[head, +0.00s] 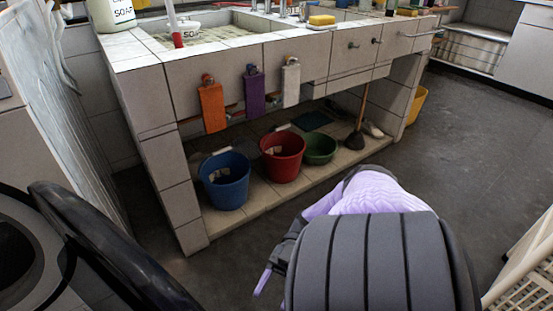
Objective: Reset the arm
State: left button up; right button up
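No object is named by the task. A grey ribbed body with lavender parts fills the lower middle of the head view and looks like part of me. A dark piece with a thin lavender prong shows at its left side. It may be my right gripper, but its fingers are mostly hidden and I cannot tell whether they are open. It is in front of the tiled sink unit (158,135), apart from the buckets. My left gripper is not in view.
Under the sink stand a blue bucket (224,184), a red bucket (282,160) and a green basin (320,149). Orange, purple and white cloths hang in front. A black round door rim (110,250) is at lower left, a white crate (525,280) at lower right. Floor at right is clear.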

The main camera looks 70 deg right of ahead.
jog(key=d, duration=0.3)
jog(key=shift+s+b, duration=0.3)
